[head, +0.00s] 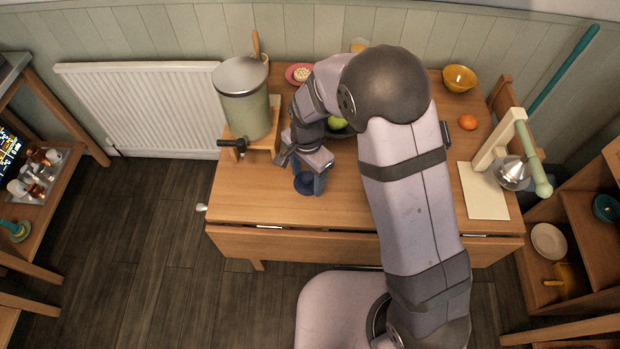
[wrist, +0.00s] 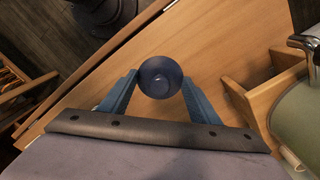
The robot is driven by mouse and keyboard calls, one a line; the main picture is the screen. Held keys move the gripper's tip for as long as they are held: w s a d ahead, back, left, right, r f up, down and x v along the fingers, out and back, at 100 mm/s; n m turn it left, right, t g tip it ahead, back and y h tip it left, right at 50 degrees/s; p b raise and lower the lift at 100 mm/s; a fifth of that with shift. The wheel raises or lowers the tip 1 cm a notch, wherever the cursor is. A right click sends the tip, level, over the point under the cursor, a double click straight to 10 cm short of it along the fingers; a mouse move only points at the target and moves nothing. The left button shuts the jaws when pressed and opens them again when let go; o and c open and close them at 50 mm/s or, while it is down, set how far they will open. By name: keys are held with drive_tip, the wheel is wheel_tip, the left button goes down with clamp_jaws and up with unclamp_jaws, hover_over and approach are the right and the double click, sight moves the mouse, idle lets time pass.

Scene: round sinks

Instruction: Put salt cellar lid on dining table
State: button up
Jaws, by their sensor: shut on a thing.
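The salt cellar lid (head: 304,184) is a small dark blue round piece. My gripper (head: 308,182) is shut on it over the front left part of the wooden dining table (head: 245,195). In the wrist view the lid (wrist: 160,76) sits between the tips of the two blue fingers of my gripper (wrist: 160,88), with a small knob at its middle. The table top (wrist: 225,45) shows below it. I cannot tell whether the lid touches the table. The salt cellar's body cannot be made out.
A green drink dispenser (head: 245,105) on a wooden stand is close behind left. A bowl with green fruit (head: 338,124) is behind my gripper. The table's front left is clear.

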sight(308, 199)
drive_tip(key=shift+f, duration=0.2)
drive_tip(key=shift+f+b, duration=3.1)
drive_tip(key=shift+f, duration=0.3)
drive_tip(key=shift+f+b, duration=0.4)
drive_tip(key=shift+f, duration=0.2)
drive_tip(key=o, duration=1.1)
drive_tip(key=shift+r+b, duration=0.45)
drive_tip(key=shift+r, duration=3.3)
